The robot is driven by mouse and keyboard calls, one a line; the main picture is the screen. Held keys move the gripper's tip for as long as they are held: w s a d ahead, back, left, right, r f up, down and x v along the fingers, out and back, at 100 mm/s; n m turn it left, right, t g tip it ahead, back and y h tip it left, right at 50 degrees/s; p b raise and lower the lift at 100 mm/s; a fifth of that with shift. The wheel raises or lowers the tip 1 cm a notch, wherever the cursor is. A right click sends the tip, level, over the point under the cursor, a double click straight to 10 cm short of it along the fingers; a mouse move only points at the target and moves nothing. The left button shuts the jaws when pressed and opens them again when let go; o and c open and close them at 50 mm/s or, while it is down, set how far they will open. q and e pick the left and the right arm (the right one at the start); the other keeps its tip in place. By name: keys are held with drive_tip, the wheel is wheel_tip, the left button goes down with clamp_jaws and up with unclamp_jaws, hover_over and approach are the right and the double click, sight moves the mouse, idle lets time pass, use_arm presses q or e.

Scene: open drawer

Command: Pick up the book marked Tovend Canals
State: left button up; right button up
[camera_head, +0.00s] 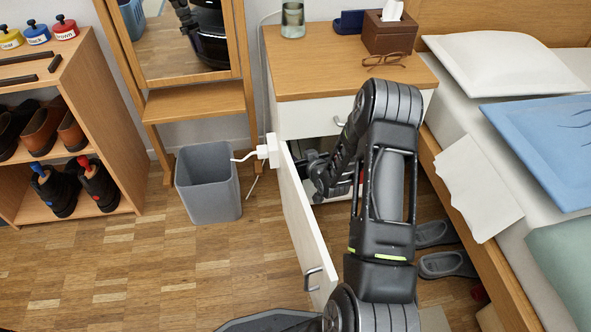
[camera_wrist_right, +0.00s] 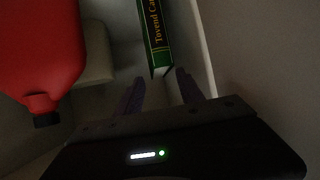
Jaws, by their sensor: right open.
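The green book marked "Tovend Ca..." (camera_wrist_right: 156,40) shows in the right wrist view, its spine with yellow lettering running up and out of the top edge. It is beside a pale wall on its right. My right gripper (camera_wrist_right: 160,78) is open, with one dark finger on each side of the book's near end. I cannot tell whether the fingers reach past that end or touch it. In the head view my right arm reaches into the nightstand (camera_head: 305,120) behind its open white door (camera_head: 308,225); the book is hidden there. My left gripper is not in view.
A red bottle-like object (camera_wrist_right: 40,45) and a beige thing (camera_wrist_right: 97,55) are left of the book. A tissue box (camera_head: 389,33), glasses (camera_head: 384,61) and a glass (camera_head: 293,20) stand on the nightstand. A grey bin (camera_head: 208,184) is left of the door, the bed (camera_head: 455,190) at right.

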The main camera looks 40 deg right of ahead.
sight(296, 152)
drive_tip(key=b+x, duration=0.1)
drive_tip(key=x, duration=0.3)
drive_tip(key=shift+s+f+b, duration=0.1)
drive_tip(key=shift+f+b, duration=0.05)
drive_tip(key=shift+b, duration=0.15)
clamp_jaws()
idle(0.5)
idle(0.9)
